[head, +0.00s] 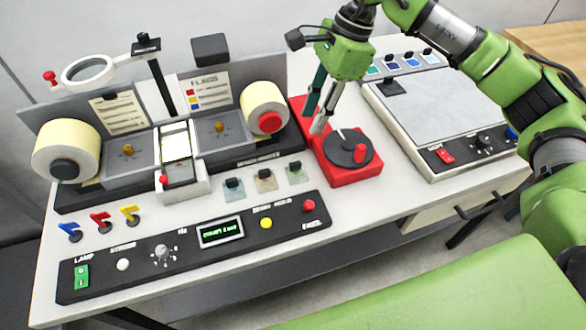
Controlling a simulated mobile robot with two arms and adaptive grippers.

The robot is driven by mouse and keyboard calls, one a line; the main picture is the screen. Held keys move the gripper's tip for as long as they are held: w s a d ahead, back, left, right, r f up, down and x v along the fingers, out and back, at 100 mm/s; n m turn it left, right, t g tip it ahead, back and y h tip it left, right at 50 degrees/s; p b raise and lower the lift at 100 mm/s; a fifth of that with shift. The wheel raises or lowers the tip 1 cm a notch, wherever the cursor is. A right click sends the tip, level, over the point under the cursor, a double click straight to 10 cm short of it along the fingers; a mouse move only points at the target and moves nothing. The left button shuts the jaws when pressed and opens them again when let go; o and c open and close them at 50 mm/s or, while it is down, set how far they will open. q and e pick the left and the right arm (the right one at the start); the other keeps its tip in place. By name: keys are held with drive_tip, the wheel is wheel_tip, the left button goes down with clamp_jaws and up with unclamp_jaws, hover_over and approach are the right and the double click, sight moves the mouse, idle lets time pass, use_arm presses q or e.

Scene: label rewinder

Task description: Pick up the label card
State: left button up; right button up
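Several things look like cards, and I cannot tell which one is the label card. Three small tinted cards with black grips, pale blue (234,193), tan (265,185) and pale green (295,177), lie in a row on the white worktop. A printed sheet (204,92) and a lined sheet (118,109) stand on the rewinder's back panel. My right gripper (314,121) points down over the red base (351,178) with the black disc (347,147). Its fingers are apart, with nothing seen between them. My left gripper is out of view.
Label rolls (66,148) flank the rewinder, with a magnifier (88,70) above. A control panel (193,245) runs along the front. A flat-topped device (437,98) with several blue-toned tiles stands right. Coloured flag-shaped pieces (101,221) lie left.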

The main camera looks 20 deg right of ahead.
drive_tip(key=f, duration=0.1)
drive_tip(key=p, duration=0.2)
hover_over(296, 162)
drive_tip(key=d, duration=0.1)
drive_tip(key=f, duration=0.6)
drive_tip(key=shift+s+d+f, duration=0.2)
drive_tip(key=shift+w+f, duration=0.1)
drive_tip(key=shift+f, duration=0.2)
drive_tip(key=p+x, duration=0.2)
drive_tip(key=x, duration=0.2)
drive_tip(key=shift+f+p, duration=0.3)
drive_tip(key=shift+f, duration=0.4)
clamp_jaws()
